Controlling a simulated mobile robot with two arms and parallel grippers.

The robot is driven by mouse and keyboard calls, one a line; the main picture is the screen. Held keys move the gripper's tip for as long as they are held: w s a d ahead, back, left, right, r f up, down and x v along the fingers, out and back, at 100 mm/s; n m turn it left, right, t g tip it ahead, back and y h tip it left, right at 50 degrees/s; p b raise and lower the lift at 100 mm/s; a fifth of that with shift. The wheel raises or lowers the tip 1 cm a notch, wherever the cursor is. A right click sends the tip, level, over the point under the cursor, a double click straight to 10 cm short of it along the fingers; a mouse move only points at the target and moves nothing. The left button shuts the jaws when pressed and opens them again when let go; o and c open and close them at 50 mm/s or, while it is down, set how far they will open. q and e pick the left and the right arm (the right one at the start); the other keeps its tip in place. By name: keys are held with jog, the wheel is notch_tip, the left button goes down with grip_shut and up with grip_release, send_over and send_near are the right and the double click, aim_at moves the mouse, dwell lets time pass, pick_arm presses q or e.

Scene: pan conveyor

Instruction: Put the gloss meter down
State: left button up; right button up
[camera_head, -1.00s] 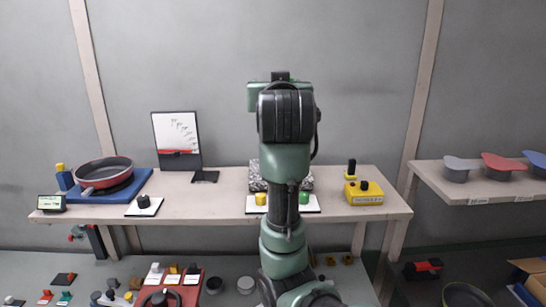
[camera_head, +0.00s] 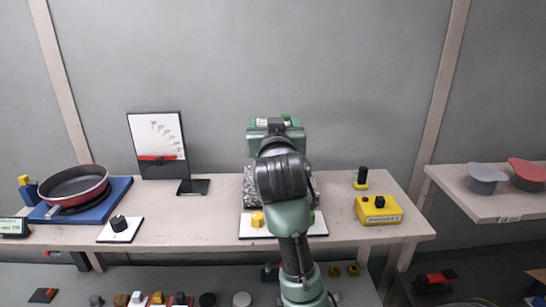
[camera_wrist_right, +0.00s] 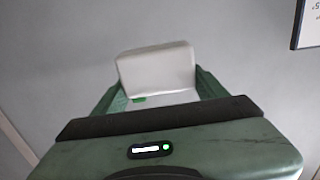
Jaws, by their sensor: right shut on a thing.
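In the right wrist view a pale white block (camera_wrist_right: 158,70) with a small green mark at its lower edge sits between the two green fingers of my right gripper (camera_wrist_right: 157,84). I take this block to be the gloss meter; no label on it can be read. The gripper is shut on it. In the head view my right gripper (camera_head: 276,124) is in the middle, in front of the grey wall and above the bench (camera_head: 352,222). My arm hides its fingers and the block there. A speckled stone block (camera_head: 250,187) is partly hidden behind my arm. My left gripper is in neither view.
A pan (camera_head: 73,186) on a blue base, a gauge board (camera_head: 157,143) and a black knob on a white plate (camera_head: 119,227) stand left. A white plate (camera_head: 248,230) with a yellow knob lies before the stone. A yellow box (camera_head: 378,209) stands right; bare bench lies between.

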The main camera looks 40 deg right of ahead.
notch_tip(320, 180, down, 4)
jog(key=shift+a+f, duration=0.1)
jog(key=shift+f, duration=0.1)
notch_tip(320, 180, down, 4)
jog(key=shift+f+p, duration=0.15)
jog(key=shift+p, duration=0.2)
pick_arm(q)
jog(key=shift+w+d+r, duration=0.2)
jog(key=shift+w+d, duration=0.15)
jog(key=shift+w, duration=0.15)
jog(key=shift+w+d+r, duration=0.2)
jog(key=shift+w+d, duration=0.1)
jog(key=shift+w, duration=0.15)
pick_arm(e)
jog(key=shift+s, duration=0.1)
